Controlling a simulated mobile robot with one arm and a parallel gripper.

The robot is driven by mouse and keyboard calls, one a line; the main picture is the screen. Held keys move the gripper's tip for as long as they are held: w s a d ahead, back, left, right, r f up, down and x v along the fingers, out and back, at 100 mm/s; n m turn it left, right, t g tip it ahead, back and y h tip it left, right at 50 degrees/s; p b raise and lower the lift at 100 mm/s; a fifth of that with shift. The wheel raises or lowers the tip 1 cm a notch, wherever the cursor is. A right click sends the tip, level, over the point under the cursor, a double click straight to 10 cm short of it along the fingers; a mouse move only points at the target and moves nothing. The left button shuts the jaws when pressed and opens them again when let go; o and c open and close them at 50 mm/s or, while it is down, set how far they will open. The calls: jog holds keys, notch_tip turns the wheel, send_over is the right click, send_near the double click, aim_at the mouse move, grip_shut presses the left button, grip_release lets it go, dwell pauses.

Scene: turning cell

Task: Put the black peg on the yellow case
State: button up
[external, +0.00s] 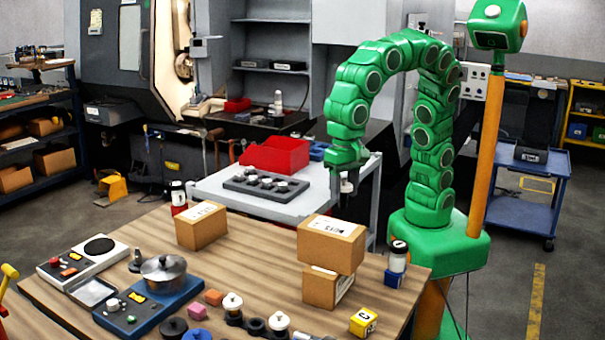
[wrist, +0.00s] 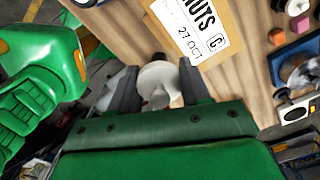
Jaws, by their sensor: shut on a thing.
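My gripper (external: 346,188) hangs above the back edge of the wooden table, behind the stacked cardboard boxes. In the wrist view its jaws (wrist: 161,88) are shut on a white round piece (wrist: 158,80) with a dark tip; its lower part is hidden. I cannot tell whether this is the black peg. A small dark peg-like piece (external: 135,261) stands on the table beside the control box, and a black round-topped piece (external: 173,327) is at the front. The yellow case (external: 363,321), a small box with a dark letter mark, sits at the table's front right, apart from my gripper.
Two stacked cardboard boxes (external: 331,244) stand between my gripper and the yellow case; a label also shows in the wrist view (wrist: 195,30). Another box (external: 201,226) stands at the back.

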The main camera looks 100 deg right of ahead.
jog(key=s+a+n, duration=0.3)
jog(key=s+a, duration=0.6)
jog(key=a, duration=0.3)
send_over(365, 317)
jog(key=shift+d+f, duration=0.15)
jog(key=shift+f, duration=8.95)
jog(key=o, duration=1.3)
